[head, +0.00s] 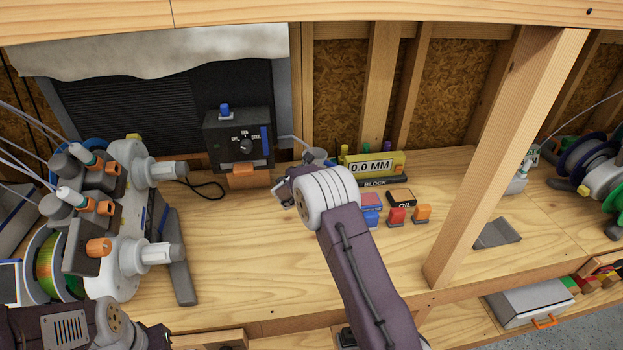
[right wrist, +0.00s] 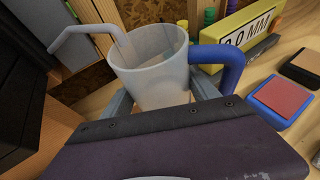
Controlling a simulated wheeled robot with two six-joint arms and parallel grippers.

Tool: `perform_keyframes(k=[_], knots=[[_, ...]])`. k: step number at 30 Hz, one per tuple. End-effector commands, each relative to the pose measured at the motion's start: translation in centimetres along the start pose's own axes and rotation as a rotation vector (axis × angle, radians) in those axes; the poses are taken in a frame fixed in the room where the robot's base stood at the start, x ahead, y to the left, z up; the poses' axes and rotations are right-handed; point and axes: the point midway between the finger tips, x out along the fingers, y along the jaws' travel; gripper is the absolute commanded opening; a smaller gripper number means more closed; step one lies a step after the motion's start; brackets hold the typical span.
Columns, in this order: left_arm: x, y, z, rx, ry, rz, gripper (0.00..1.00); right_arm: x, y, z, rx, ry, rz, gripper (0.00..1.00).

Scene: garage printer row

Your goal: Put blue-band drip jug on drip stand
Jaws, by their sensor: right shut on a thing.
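The jug (right wrist: 150,72) is translucent grey with a blue handle (right wrist: 228,62) on its right side in the right wrist view. It looks upright and empty. My right gripper (right wrist: 162,97) is shut on it, one finger on each side. In the head view the jug's rim (head: 315,154) shows just beyond my right wrist, and the rest is hidden. A bent pale tube (right wrist: 88,30) reaches over toward the jug's rim; I cannot tell whether its tip is inside. I cannot make out a drip stand for certain. My left gripper is out of view.
A black dial box (head: 238,140) with an orange part below stands left of the jug. A yellow gauge block (head: 372,166) and small coloured blocks (head: 397,215) lie right. Printer parts (head: 120,220) fill the left. A wooden post (head: 500,160) stands right.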

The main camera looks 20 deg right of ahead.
Motion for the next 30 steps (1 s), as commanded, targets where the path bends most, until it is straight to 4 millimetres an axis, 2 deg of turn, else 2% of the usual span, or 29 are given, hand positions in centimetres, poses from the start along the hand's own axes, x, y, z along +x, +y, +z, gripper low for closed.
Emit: perform_keyframes(k=[3,7,12,15,26,27,29,30], knots=[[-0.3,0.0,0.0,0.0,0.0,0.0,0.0,0.8,1.1,-0.4,0.001,-0.001,0.0,0.27],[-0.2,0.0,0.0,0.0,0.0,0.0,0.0,1.0,1.3,-0.6,-0.001,-0.002,0.0,0.27],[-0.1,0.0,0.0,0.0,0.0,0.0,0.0,2.1,1.2,-3.2,-0.003,0.0,-0.002,0.27],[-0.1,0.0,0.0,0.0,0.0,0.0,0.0,2.5,1.2,-4.1,-0.001,-0.002,-0.001,0.27],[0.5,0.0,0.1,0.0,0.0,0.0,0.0,2.6,1.2,-4.5,0.001,-0.002,0.0,0.27],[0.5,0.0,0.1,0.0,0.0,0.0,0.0,2.6,1.2,-4.5,0.001,-0.002,0.0,0.72],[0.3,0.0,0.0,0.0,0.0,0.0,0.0,2.6,1.2,-4.4,0.001,-0.002,0.0,0.88],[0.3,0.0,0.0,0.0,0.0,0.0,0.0,2.6,1.2,-4.4,0.001,-0.002,0.0,0.91]])
